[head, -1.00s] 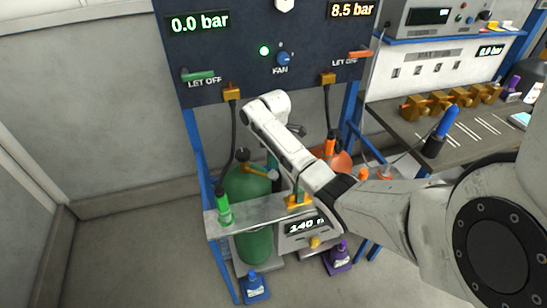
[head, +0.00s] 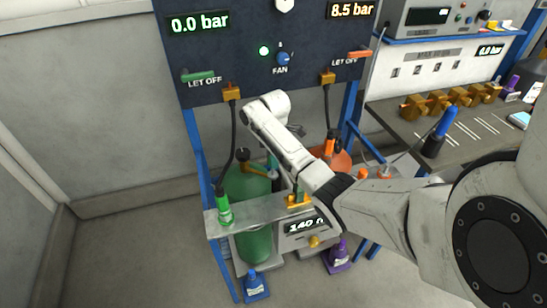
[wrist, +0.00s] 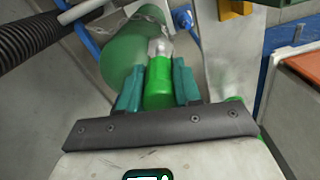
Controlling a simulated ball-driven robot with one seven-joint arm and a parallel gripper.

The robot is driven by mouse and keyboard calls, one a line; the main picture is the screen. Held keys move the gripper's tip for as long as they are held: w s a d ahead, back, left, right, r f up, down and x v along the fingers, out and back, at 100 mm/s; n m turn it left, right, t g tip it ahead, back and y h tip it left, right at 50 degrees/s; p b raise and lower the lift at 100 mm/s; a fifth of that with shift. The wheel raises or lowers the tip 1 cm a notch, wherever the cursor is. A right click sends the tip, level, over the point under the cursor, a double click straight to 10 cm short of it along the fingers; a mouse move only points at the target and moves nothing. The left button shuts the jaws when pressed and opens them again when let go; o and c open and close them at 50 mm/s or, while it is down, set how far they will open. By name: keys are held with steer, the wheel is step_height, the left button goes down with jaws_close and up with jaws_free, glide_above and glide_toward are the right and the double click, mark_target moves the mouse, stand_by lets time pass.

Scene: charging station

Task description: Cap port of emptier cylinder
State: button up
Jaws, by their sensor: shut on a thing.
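My gripper (wrist: 158,72) has two teal fingers closed on a bright green piece (wrist: 158,92) with a pale, shiny tip; I cannot tell whether this piece is the cap. In the head view my own arm hides most of the gripper. The green cylinder (head: 254,240) stands behind and below the metal shelf, and a rounded green body (wrist: 134,48) shows beyond the fingers in the wrist view. A green connector (head: 224,210) at the shelf's left end hangs on the left hose. The orange cylinder (head: 343,160) stands to the right, partly hidden, with an orange connector (head: 330,146) above it.
The metal shelf (head: 245,217) crosses in front of the green cylinder. A blue bottle (head: 255,287) and a purple bottle (head: 339,257) stand low in front. The panel (head: 260,85) reads 0.0 bar left and 8.5 bar right. The floor at left is clear.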

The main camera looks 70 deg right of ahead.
steer(key=shift+f+b, duration=1.5)
steer(key=shift+f, duration=1.15)
steer(key=o, duration=1.1)
steer(key=shift+r, duration=0.1)
step_height(320, 180, up, 11)
steer(key=shift+f, duration=0.2)
stand_by(0.6)
